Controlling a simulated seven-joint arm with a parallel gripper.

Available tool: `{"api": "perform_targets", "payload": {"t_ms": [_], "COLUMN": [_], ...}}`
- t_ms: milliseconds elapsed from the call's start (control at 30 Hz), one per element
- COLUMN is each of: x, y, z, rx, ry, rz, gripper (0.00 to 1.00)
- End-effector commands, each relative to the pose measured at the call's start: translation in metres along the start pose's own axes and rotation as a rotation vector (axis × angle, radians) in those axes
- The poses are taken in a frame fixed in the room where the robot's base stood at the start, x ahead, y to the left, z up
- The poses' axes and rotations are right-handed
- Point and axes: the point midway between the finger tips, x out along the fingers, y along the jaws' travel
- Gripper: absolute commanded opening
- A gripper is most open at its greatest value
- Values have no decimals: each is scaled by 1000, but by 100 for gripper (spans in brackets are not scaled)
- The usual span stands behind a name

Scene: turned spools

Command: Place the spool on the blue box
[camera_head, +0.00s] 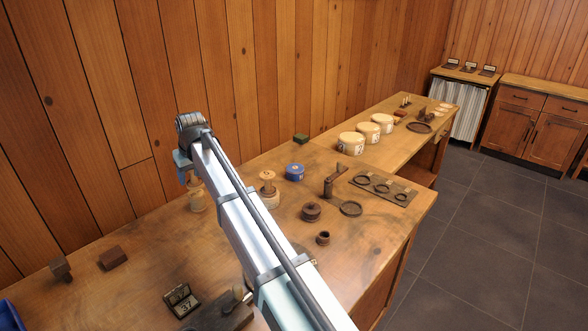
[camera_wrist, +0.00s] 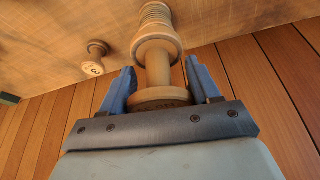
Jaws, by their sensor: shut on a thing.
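A pale wooden spool (camera_wrist: 158,62) with wide flanges and a narrow neck is between the blue fingers of my gripper (camera_wrist: 160,74) in the wrist view. My gripper is shut on it. In the head view the spool (camera_head: 197,200) shows below my gripper (camera_head: 187,172), partly hidden by my arm. I cannot tell whether it touches the table.
A board with rings (camera_head: 382,188) is further right. A green block (camera_head: 300,139) is behind. Brown blocks (camera_head: 112,258) sit front left. A plank wall (camera_head: 200,60) runs behind.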

Motion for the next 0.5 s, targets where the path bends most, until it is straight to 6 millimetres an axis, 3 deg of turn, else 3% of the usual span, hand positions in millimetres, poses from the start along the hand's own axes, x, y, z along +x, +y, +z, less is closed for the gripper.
{"api": "perform_targets", "payload": {"t_ms": [33, 500], "x": [0, -15], "y": [22, 204], "z": [-5, -12], "rx": [7, 24], "ry": [-1, 0], "rz": [2, 8], "gripper": [31, 32]}}
